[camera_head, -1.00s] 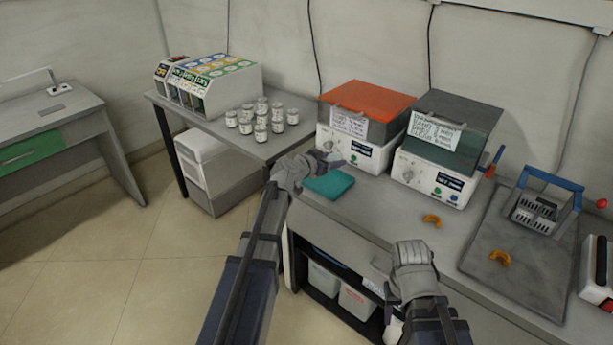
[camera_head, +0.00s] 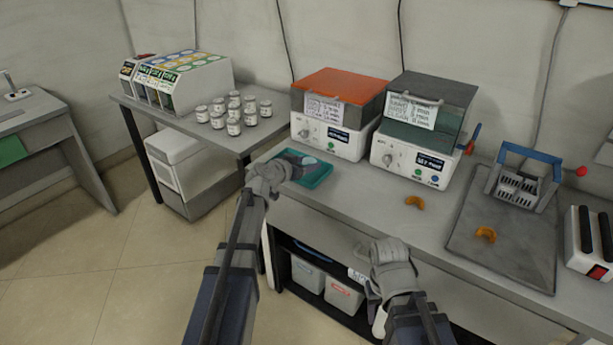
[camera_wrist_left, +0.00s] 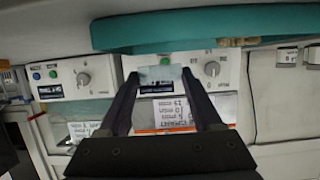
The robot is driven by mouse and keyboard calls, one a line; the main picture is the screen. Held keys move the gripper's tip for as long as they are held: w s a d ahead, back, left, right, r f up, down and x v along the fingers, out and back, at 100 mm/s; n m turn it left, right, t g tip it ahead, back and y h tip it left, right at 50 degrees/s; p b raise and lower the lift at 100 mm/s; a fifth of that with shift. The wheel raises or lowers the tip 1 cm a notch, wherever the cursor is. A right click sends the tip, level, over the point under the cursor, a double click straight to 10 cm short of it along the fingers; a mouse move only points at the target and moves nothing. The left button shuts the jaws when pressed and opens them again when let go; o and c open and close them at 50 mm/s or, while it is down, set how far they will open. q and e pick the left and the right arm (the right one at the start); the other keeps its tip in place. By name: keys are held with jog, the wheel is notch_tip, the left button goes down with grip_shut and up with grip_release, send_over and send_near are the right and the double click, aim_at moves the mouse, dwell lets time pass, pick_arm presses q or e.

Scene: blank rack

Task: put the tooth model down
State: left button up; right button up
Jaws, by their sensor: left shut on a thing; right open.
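My left gripper (camera_head: 300,160) is over the teal tray (camera_head: 318,179) on the main bench. It is shut on a small pale piece (camera_head: 309,161), apparently the tooth model; its shape is hard to make out. In the left wrist view the pale piece (camera_wrist_left: 160,74) sits between the dark fingertips, and the teal tray (camera_wrist_left: 180,32) spans the top of the picture. A small tan thing (camera_wrist_left: 238,42) shows at the tray's edge. I cannot tell whether the piece touches the tray. My right gripper (camera_head: 362,276) is open by the bench's front edge; its fingers are hard to see.
Two box machines, one orange-lidded (camera_head: 338,86) and one dark-lidded (camera_head: 430,100), stand behind the tray. Curved orange pieces lie on the bench (camera_head: 415,203) and grey mat (camera_head: 486,235). A blue-handled basket (camera_head: 520,185) stands on the mat. Several white jars (camera_head: 233,128) are at left.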

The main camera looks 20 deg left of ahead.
aim_at(307, 178)
pick_arm(q)
notch_tip(307, 178, down, 4)
jog(key=b, duration=0.3)
jog(key=shift+r, duration=0.2)
jog(key=shift+f, duration=0.1)
jog(key=o, duration=1)
